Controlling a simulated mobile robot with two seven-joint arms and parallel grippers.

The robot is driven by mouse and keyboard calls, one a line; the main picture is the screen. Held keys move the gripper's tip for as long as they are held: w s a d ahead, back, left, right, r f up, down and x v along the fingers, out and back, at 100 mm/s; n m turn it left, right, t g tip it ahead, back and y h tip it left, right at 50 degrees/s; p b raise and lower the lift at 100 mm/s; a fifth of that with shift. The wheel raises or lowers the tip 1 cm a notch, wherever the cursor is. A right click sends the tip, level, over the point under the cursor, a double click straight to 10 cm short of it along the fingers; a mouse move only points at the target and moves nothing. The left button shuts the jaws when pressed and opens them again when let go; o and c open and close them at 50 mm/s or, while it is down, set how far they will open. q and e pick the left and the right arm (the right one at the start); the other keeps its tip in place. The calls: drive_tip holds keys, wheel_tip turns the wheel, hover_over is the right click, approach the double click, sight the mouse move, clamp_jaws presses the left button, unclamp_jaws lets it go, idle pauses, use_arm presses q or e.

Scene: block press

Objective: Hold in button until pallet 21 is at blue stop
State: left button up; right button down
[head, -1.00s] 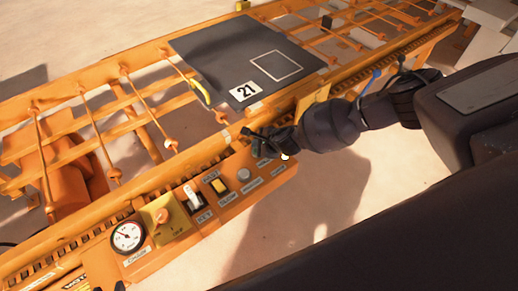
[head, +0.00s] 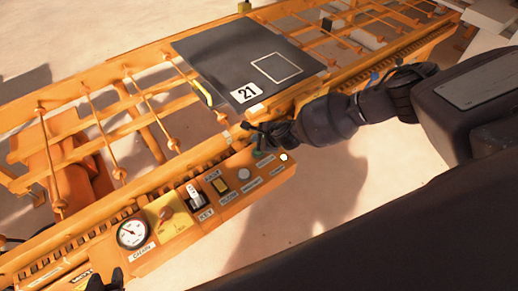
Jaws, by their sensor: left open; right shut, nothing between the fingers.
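Pallet 21 (head: 215,55), a dark flat plate with a white "21" label and an outlined square, lies on the orange roller conveyor (head: 165,72). My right gripper (head: 257,143) is shut and empty at the far end of the control panel (head: 160,251), below the pallet's near edge. A small green part (head: 256,155) shows at its fingertips; the fingers hide most of it, and I cannot tell whether it is pressed in. A small blue part (head: 374,77) shows at the near rail, beside my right arm. My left gripper (head: 106,282) is open, partly in view at the bottom left.
The panel carries a gauge (head: 132,233), a yellow-plated switch (head: 167,215), a key switch (head: 194,194), a yellow button (head: 220,186), a grey knob (head: 244,173) and a lit white lamp (head: 283,156). A yellow piece (head: 203,93) stands at the pallet's left edge. Bare floor lies in front.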

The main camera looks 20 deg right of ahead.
drive_tip(key=shift+r+p, duration=0.65)
drive_tip(key=shift+r, duration=0.25)
use_arm(q)
wheel_tip(320, 180, up, 2)
drive_tip(key=shift+w+r, duration=0.1)
drive_tip(key=shift+w, duration=0.05)
idle(0.4)
